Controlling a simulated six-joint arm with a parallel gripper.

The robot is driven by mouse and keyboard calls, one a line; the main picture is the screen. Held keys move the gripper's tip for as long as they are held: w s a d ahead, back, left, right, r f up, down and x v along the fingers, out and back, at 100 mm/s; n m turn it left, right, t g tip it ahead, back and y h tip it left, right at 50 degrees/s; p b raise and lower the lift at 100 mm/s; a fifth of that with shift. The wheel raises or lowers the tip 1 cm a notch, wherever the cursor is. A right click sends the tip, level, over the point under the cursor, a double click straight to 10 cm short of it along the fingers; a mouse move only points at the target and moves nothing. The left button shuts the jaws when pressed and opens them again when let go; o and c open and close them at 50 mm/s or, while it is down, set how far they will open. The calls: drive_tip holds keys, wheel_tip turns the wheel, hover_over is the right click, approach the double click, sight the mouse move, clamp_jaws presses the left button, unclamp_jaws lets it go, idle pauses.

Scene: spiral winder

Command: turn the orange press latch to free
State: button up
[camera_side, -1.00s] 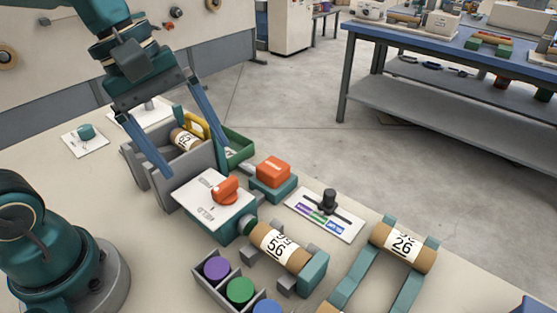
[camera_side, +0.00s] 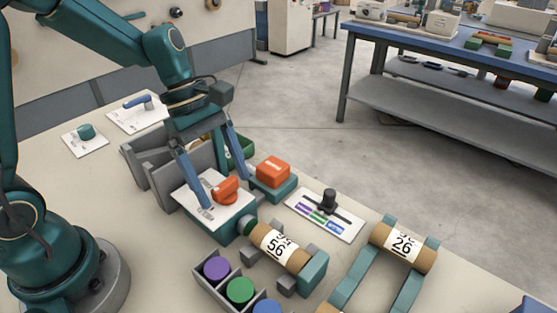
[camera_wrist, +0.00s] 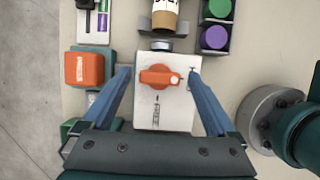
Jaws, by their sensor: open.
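The orange latch (camera_side: 226,189) is a rotary knob on a white plate on top of a teal box (camera_side: 232,232). In the wrist view, the orange latch (camera_wrist: 158,78) lies crosswise, with a pale dot at its right end and small printed marks on the plate. My gripper (camera_side: 225,192) is open above the box, its two blue fingers on opposite sides of the latch. In the wrist view, my gripper (camera_wrist: 159,73) shows clear gaps between each finger and the latch. The fingers' height above the plate is hard to tell.
An orange block on a teal base (camera_side: 273,172) stands close beside the right finger. A roll marked 56 (camera_side: 278,246), a slider plate (camera_side: 325,216) and a tray of coloured discs (camera_side: 237,285) are nearby. A grey holder (camera_side: 150,165) stands behind my gripper.

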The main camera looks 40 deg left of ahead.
drive_tip(key=c, duration=1.4)
drive_tip(key=shift+o, duration=0.2)
drive_tip(key=shift+m, duration=0.4)
drive_tip(key=m+g, duration=0.1)
drive_tip(key=m, duration=0.2)
drive_tip(key=shift+w+m+g, duration=0.15)
drive_tip(key=shift+m+g, duration=0.25)
drive_tip(key=m+g+y, duration=0.1)
drive_tip(key=m, duration=0.3)
drive_tip(key=shift+w+d, duration=0.1)
drive_tip(key=m+y, duration=0.1)
drive_tip(key=m, duration=0.1)
drive_tip(key=m+g+y, duration=0.1)
drive_tip(key=m, duration=0.2)
drive_tip(key=shift+d, duration=0.1)
drive_tip(key=m, duration=0.2)
drive_tip(key=m+y, duration=0.1)
drive_tip(key=m, duration=0.1)
drive_tip(key=shift+g+y, duration=0.3)
drive_tip(key=shift+d+m, duration=0.1)
drive_tip(key=shift+m, duration=0.2)
drive_tip(key=o, duration=1.4)
drive_tip(key=shift+c, duration=0.2)
